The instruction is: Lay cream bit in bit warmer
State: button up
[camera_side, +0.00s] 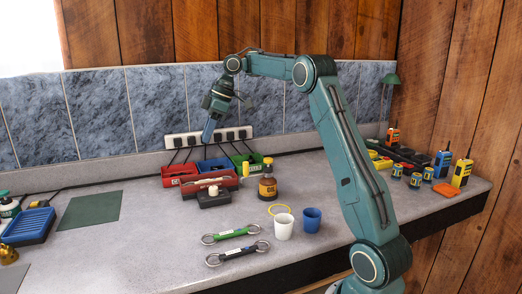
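My gripper (208,131) hangs high over the back of the counter, fingers pointing down, above the coloured bins. Its fingers are seen edge-on, so I cannot tell whether they are open. Nothing clearly shows between them. Two bits with ring ends lie at the front: a green one (231,235) and a dark one with a pale patch (238,252). No plainly cream bit can be made out. A long red box (226,182) sits below my gripper, with a small black block (214,201) bearing a pale knob before it. I cannot tell which thing is the bit warmer.
Red (176,172), blue (215,165) and green (246,161) bins line the back under a power strip (183,141). A brown bottle (268,186), white cup (284,228) and blue cup (312,220) stand mid-counter. A dark green mat (90,210) lies bare at left.

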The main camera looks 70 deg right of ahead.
jog(key=s+a+r+m+t, duration=0.1)
jog(key=s+a+r+m, duration=0.15)
jog(key=s+a, duration=0.5)
jog(key=s+a+r+m, duration=0.1)
jog(key=s+a+r, duration=0.3)
jog(key=a, duration=0.6)
jog(key=s+a+f+m+h, duration=0.1)
jog(key=s+f, duration=0.2)
jog(key=s, duration=0.3)
jog(key=s+a+f+m+h, duration=0.1)
jog(key=s+f, duration=0.2)
jog(key=s, duration=0.4)
jog(key=s+a+f+m+t+h, duration=0.1)
jog(key=s+f+m, duration=0.1)
jog(key=s, duration=0.4)
jog(key=shift+s+f, duration=0.3)
jog(key=shift+f, duration=0.55)
jog(key=shift+o, duration=0.4)
